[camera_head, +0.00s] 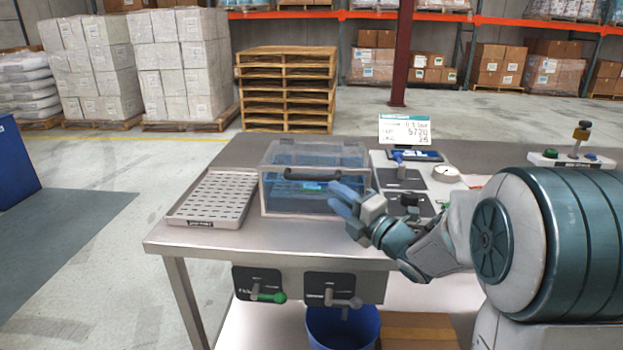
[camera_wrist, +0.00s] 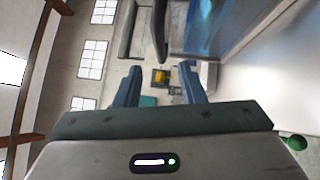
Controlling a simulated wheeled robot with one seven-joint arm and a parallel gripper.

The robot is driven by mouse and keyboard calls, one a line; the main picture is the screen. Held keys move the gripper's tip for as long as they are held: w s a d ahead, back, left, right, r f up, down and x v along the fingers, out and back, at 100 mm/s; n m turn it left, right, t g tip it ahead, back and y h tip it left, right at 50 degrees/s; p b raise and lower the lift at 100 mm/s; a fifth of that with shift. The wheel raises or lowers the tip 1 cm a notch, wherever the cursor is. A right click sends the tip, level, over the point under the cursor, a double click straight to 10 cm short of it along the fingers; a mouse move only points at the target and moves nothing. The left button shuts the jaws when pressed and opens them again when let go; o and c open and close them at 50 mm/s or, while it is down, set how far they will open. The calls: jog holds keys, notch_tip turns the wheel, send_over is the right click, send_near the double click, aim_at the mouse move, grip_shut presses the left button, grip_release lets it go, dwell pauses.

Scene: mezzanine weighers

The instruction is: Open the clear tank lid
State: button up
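The clear tank (camera_head: 290,203) stands on the steel table with blue contents visible through its walls. Its clear lid (camera_head: 315,152) lies shut on top, with a dark bar handle (camera_head: 312,175) along the front upper edge. My gripper (camera_head: 340,197) is in front of the tank's right front side, close to the handle's right end. In the wrist view my gripper (camera_wrist: 160,78) has its two blue fingers apart with nothing held between them. The tank (camera_wrist: 205,28) fills part of the upper right there, beside a dark bar (camera_wrist: 159,30) that looks like the handle.
A perforated tray (camera_head: 212,195) sits left of the tank. A scale with a display (camera_head: 405,130) and dark pads (camera_head: 400,178) lie to the right.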

aim_at(311, 176)
jog(key=x, duration=0.9)
jog(key=shift+w+a+p, duration=0.1)
jog(key=shift+p, duration=0.3)
grip_shut()
